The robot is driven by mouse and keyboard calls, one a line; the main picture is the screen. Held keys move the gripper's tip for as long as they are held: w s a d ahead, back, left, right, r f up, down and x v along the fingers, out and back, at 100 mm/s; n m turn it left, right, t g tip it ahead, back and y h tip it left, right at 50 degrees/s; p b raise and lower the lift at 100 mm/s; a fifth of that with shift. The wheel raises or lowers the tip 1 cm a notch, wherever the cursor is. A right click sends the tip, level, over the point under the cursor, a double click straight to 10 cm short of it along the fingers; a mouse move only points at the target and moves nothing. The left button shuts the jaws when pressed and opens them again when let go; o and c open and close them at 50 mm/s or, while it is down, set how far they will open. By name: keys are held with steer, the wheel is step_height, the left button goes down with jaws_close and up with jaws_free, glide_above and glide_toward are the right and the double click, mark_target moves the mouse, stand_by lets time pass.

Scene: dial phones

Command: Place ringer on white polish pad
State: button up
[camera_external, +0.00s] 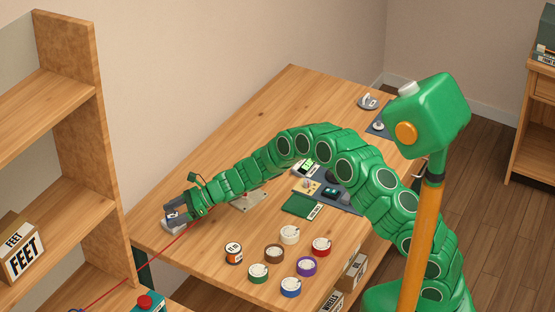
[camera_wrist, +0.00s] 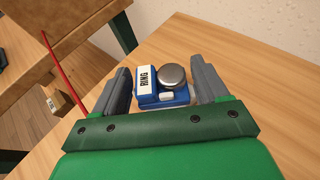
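The ringer (camera_wrist: 162,88) is a blue block with a white label reading RING and a grey metal dome. It sits on the wooden table at the far left, and a small part of it shows beside my gripper in the external view (camera_external: 173,224). My gripper (camera_wrist: 164,84) is open, with one grey finger on each side of the ringer and gaps visible between. In the external view, my gripper (camera_external: 177,211) is low at the table's left end. The white polish pad (camera_external: 289,234) appears to be the cream-white round piece at the back of the group of coloured rounds.
Red (camera_external: 321,246), purple (camera_external: 306,266), blue (camera_external: 291,288), green (camera_external: 258,273) and brown (camera_external: 274,253) rounds surround the white one. A dark orange-labelled tin (camera_external: 234,253) stands left of them. A wooden shelf (camera_external: 75,130) rises at left. A red cord (camera_external: 130,270) runs near my gripper.

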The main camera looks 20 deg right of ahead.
steer(key=shift+o, duration=1.2)
steer(key=shift+r, duration=0.1)
steer(key=shift+d+r, duration=0.1)
steer(key=shift+d, duration=0.05)
steer(key=v, duration=1.1)
steer(key=shift+d, duration=0.35)
steer(key=shift+r, duration=0.1)
